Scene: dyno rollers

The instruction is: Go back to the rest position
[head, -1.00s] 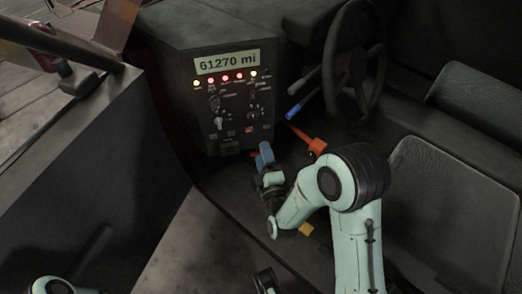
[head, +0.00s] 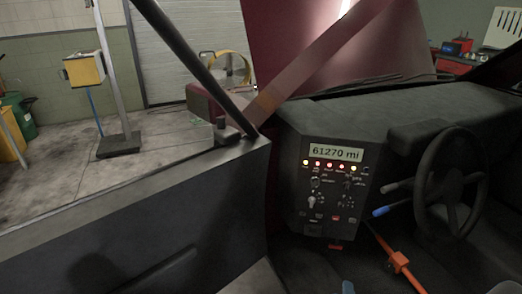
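The vehicle's dashboard console (head: 330,190) stands right of the middle in the head view, with a lit display (head: 336,152) reading 61270 mi and a row of red and yellow lights. A small blue-grey tip (head: 347,287) at the bottom edge looks like the end of my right gripper; the rest of it is below the picture, so its opening does not show. My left gripper is out of view.
A steering wheel (head: 451,182) with a blue-tipped lever (head: 384,211) is at the right. An orange bar (head: 398,262) lies below it. The open dark door (head: 130,220) fills the lower left. Beyond it, a yellow box (head: 84,69) sits on a stand.

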